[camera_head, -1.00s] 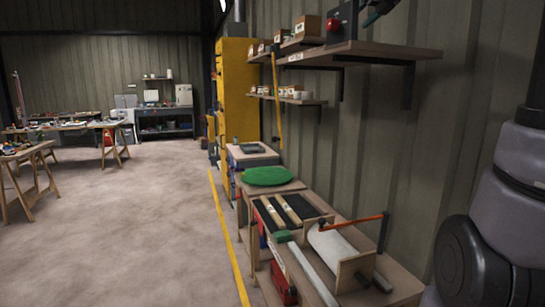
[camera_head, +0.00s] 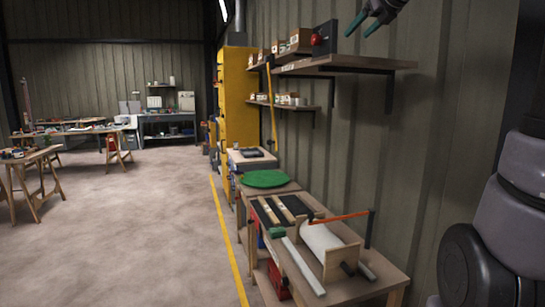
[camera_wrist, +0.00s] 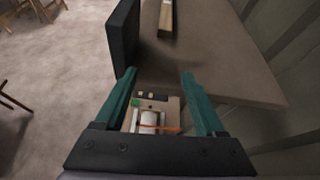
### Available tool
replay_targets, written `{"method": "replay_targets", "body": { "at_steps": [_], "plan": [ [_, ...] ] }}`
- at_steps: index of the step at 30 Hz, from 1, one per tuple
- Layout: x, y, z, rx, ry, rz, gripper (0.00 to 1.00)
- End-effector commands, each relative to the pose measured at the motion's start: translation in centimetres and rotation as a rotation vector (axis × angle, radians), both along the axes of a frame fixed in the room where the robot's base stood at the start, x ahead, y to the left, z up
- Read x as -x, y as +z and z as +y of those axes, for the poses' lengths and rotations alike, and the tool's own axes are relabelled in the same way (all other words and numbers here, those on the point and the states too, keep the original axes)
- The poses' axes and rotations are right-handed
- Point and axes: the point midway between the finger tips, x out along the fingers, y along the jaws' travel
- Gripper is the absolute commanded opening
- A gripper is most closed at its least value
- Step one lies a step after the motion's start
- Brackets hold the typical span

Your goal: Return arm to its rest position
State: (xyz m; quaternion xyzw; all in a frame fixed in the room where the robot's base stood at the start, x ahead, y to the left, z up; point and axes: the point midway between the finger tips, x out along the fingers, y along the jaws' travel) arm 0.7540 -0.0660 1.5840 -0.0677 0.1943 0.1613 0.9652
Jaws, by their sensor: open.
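My gripper (camera_head: 363,24) is at the top of the head view, above the right part of the upper wall shelf (camera_head: 395,64). Its two green fingers are apart, with nothing between them. In the wrist view my gripper (camera_wrist: 157,74) also shows open and empty, with the shelf board (camera_wrist: 215,55) beyond it. A black box with a red button (camera_head: 324,39) stands on the shelf, left of the fingers. Its dark side (camera_wrist: 122,35) rises close beside the left finger in the wrist view; I cannot tell whether they touch.
A lower shelf (camera_head: 300,105) holds small containers. A yellow cabinet (camera_head: 238,95) stands farther back.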

Motion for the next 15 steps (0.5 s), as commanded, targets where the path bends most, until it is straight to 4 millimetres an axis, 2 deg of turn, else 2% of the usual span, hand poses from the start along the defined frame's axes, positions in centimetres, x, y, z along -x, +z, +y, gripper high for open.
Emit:
{"method": "replay_targets", "body": {
  "at_steps": [8,15],
  "plan": [
    [2.5,-2.0,0.8,0.191,0.091,-0.012,0.72],
    [6.5,-5.3,1.6,0.497,0.256,-0.035,0.72]
  ]
}}
